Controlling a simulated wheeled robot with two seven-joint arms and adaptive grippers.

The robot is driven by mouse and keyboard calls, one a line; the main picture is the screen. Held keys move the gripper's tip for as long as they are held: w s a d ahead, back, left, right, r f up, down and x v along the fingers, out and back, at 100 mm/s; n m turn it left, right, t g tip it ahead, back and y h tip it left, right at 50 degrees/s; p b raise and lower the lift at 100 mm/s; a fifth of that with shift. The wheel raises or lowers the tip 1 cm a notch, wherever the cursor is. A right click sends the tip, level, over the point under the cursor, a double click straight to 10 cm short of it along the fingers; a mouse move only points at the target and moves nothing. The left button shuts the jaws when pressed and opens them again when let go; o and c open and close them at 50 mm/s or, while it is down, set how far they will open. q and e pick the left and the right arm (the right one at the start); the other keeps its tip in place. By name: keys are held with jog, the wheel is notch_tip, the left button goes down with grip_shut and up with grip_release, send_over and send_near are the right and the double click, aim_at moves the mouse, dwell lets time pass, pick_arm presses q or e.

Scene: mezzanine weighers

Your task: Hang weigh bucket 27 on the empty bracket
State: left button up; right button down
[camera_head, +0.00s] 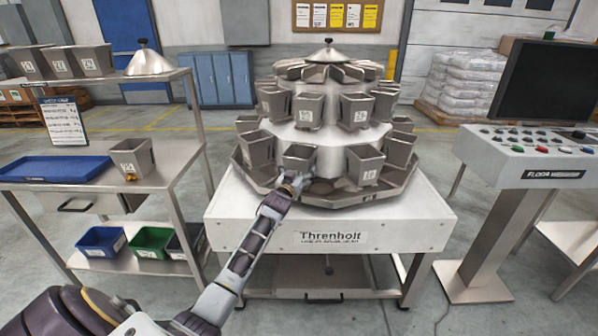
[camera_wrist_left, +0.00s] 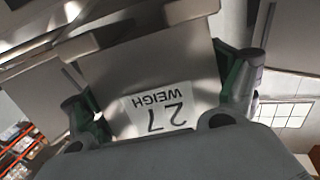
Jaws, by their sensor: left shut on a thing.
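Weigh bucket 27 (camera_head: 299,157) is a grey metal bucket at the front of the weigher's lower ring, between two hung buckets. Its label "WEIGH 27" shows upside down in the left wrist view (camera_wrist_left: 158,108). My left gripper (camera_head: 293,182) is shut on it, with green-padded fingers on both sides of the bucket in the wrist view (camera_wrist_left: 165,95). The empty bracket is not visible; the bucket covers the weigher body behind it. I cannot tell whether the bucket rests on a bracket. My right gripper is out of view.
Neighbouring buckets hang close on the left (camera_head: 256,149) and right (camera_head: 365,166). The weigher's white base (camera_head: 400,228) lies below. A steel bench (camera_head: 165,182) at left holds a blue tray (camera_head: 50,168) and another bucket (camera_head: 131,157). A control console (camera_head: 490,190) stands at right.

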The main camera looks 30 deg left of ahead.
pick_arm(q)
jog(key=o, duration=1.3)
jog(key=shift+r, duration=0.15)
jog(key=shift+c, duration=0.2)
jog(key=shift+f, duration=0.2)
jog(key=v, duration=1.2)
